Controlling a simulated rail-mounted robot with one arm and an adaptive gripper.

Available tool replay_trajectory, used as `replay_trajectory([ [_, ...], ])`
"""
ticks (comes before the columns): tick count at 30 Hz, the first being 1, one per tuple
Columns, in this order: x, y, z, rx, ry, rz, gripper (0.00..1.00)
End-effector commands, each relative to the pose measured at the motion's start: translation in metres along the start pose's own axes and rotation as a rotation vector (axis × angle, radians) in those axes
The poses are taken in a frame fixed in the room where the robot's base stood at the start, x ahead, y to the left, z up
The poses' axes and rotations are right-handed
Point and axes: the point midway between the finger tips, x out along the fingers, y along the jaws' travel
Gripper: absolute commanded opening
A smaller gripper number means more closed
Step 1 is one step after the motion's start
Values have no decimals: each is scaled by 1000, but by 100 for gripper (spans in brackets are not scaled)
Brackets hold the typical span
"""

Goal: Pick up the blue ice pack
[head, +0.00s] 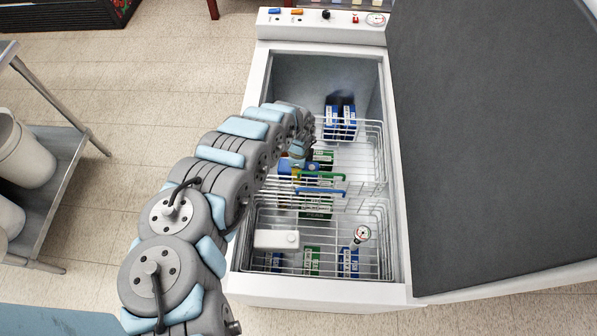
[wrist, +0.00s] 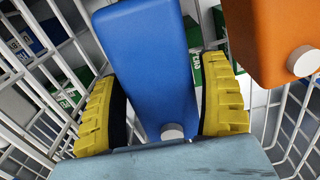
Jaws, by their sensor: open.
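The blue ice pack (wrist: 154,62) is a smooth block with a round white cap, seen large in the wrist view. It lies between the two yellow ribbed fingers of my gripper (wrist: 166,118). The fingers are open, one on each side of the pack; I cannot tell whether either touches it. In the head view my gripper (head: 300,160) is down inside the open chest freezer, over the upper basket, and the arm hides most of that spot.
An orange block (wrist: 274,38) with a white cap sits close to the right of the blue pack. Wire baskets (head: 318,238) with green and blue cartons surround it. A white block (head: 276,239) and a dial gauge (head: 362,233) are in the near basket. The freezer lid (head: 480,150) stands open at right.

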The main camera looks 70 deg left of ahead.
Motion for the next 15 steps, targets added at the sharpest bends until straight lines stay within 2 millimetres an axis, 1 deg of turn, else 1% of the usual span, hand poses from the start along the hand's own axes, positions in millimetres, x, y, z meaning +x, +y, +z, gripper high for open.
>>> replay_trajectory([
  [1,5,1,-1,0,1,1,76],
  [6,12,1,-1,0,1,1,76],
  [15,12,0,0,0,-1,0,76],
])
